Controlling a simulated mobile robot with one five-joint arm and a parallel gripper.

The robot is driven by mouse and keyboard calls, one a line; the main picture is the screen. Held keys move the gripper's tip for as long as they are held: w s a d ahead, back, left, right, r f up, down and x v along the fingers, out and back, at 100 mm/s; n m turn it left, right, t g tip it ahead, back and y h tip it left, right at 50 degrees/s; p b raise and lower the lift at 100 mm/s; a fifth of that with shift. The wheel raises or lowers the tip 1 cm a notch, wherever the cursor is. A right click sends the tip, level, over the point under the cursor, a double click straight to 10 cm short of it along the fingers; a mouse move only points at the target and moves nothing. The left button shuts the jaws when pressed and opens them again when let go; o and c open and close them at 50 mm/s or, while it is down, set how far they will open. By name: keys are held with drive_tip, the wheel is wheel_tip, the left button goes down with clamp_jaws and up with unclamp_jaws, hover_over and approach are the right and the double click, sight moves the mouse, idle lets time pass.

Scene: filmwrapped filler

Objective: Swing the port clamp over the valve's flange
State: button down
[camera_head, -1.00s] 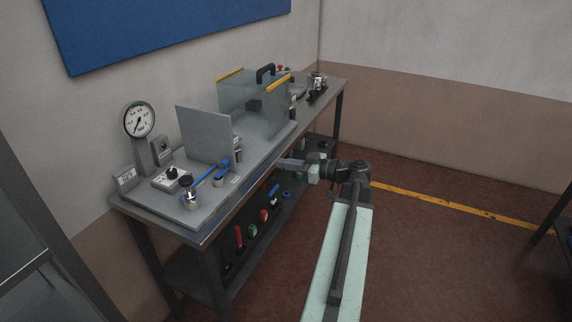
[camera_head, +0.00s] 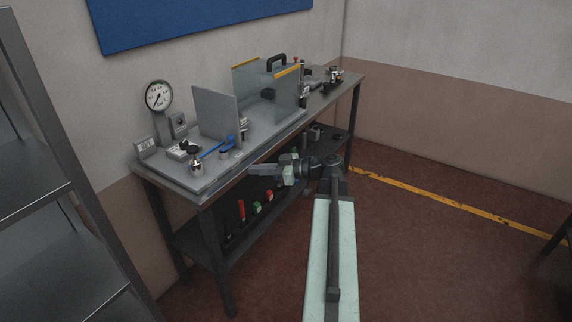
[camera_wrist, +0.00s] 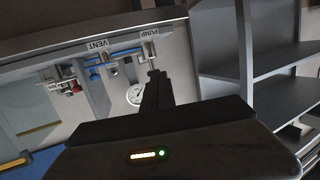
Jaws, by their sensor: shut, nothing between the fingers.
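My gripper (camera_head: 258,170) is shut and empty, in front of the bench's front edge, apart from the fittings. In the wrist view its dark closed fingers (camera_wrist: 155,90) point toward the bench, which appears upside down. On the bench's near end, a blue lever (camera_head: 212,151) lies beside a fitting with a black knob (camera_head: 195,151) and a small metal port (camera_head: 225,154). Blue-handled fittings (camera_wrist: 98,69) also show in the wrist view, near labels reading VENT (camera_wrist: 97,45) and PUMP (camera_wrist: 149,33). I cannot tell which small part is the port clamp or the valve's flange.
A round gauge (camera_head: 159,96) and a grey upright panel (camera_head: 213,115) stand on the bench. A clear guard with yellow edges (camera_head: 287,92) stands farther along. A metal rack (camera_head: 35,180) stands at left.

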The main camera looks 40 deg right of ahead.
drive_tip(key=w+a+f+n+g, duration=0.1)
drive_tip(key=w+a+f+g, duration=0.15)
drive_tip(key=a, duration=0.75)
drive_tip(key=w+a+f+n+g+y, duration=0.1)
drive_tip(key=a+f+g, duration=0.25)
drive_tip(key=a, duration=0.75)
drive_tip(key=w+a+f+n+g, duration=0.1)
drive_tip(key=a+f+n+g, duration=0.2)
drive_tip(key=a, duration=0.7)
drive_tip(key=s+a+f+m+g+h, duration=0.3)
drive_tip(key=s+a+f+h, duration=0.1)
drive_tip(key=a+f, duration=0.3)
drive_tip(key=s+d+f+m+g+h, duration=0.1)
drive_tip(key=s+d+f+m+h, duration=0.1)
drive_tip(key=d+m+h, duration=0.3)
drive_tip(key=f+m, duration=0.1)
drive_tip(key=m, duration=0.2)
drive_tip(key=shift+s+d+f+h, duration=0.2)
drive_tip(key=shift+s+d+h, duration=0.1)
drive_tip(key=shift+s+d, duration=0.1)
